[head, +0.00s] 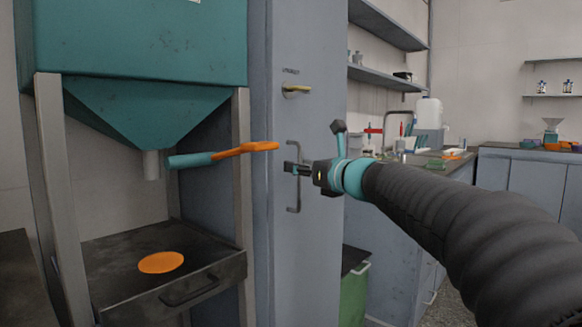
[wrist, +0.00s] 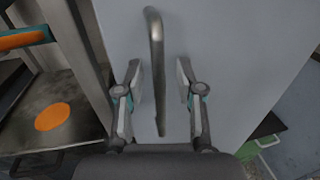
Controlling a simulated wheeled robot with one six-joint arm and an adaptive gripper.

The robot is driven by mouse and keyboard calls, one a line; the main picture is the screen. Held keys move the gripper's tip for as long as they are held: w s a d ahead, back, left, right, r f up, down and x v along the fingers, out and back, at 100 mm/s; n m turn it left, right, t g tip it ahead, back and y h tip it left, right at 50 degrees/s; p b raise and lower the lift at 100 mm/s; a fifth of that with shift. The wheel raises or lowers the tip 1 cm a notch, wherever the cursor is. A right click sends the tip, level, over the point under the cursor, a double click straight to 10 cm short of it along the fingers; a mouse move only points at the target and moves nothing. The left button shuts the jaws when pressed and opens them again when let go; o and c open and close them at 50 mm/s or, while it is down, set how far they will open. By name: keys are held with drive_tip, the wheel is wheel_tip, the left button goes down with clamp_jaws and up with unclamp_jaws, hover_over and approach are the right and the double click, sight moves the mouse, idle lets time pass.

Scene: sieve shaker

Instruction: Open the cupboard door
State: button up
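The tall grey-blue cupboard (head: 312,110) stands in the middle of the head view, and its door (wrist: 225,50) fills the middle of the wrist view. A vertical metal bar handle (head: 299,207) is on the door; it also shows in the wrist view (wrist: 157,60). My gripper (head: 290,168) is at the handle's height, close to it. In the wrist view my gripper (wrist: 158,95) is open, with one finger on each side of the handle and gaps on both sides. The door looks shut.
Left of the cupboard is a teal hopper (head: 140,50) on a metal frame, with an orange-and-teal lever (head: 225,155) sticking out near the door. Below it is a dark tray (head: 110,265) with an orange disc (head: 161,262). A green bin (head: 354,295) stands right of the cupboard.

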drive_tip(key=shift+w+a, duration=0.15)
clamp_jaws()
